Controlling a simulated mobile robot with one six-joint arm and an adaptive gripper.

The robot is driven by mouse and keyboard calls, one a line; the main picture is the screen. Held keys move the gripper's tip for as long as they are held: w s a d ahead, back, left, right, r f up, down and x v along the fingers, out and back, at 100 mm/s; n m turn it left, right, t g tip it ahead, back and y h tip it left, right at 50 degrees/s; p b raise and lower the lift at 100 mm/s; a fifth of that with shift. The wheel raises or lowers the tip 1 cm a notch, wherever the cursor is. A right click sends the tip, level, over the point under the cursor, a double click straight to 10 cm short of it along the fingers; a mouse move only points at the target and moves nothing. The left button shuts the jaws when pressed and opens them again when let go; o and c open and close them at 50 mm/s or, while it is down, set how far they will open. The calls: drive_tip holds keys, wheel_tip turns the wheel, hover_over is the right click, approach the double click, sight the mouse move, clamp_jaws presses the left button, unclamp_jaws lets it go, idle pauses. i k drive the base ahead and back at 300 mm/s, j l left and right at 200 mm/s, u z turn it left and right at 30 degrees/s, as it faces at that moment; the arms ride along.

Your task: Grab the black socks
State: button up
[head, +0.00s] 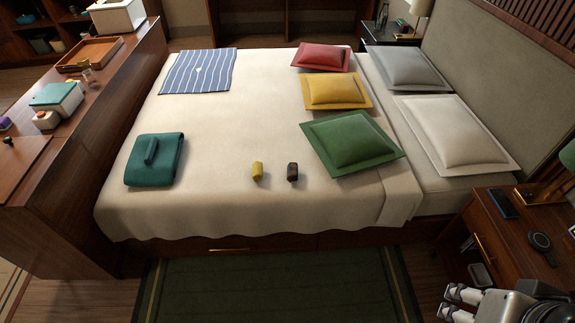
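A small dark bundle (292,171), which looks like the rolled black socks, lies on the near part of the cream bed, with a hint of reddish pattern on it. A similar small yellow bundle (257,171) lies just to its left, apart from it. My gripper (457,303) is at the bottom right corner, in front of the nightstand and well away from the dark bundle. Its two fingers are apart with nothing seen between them.
Green (349,142), yellow (337,91) and red (321,57) cushions lie right of and beyond the bundles. A folded teal cloth (154,162) lies to the left. A nightstand (500,238) stands near my arm. The dark green rug (275,290) before the bed is clear.

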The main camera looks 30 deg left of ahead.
sight(292, 168)
drive_tip(key=u, duration=1.25)
drive_tip(key=i+l, duration=0.2)
drive_tip(key=i, duration=0.3)
drive_tip(key=i+l, duration=0.15)
drive_tip(key=i, duration=0.35)
drive_tip(key=i+l, duration=0.2)
drive_tip(key=i, duration=0.3)
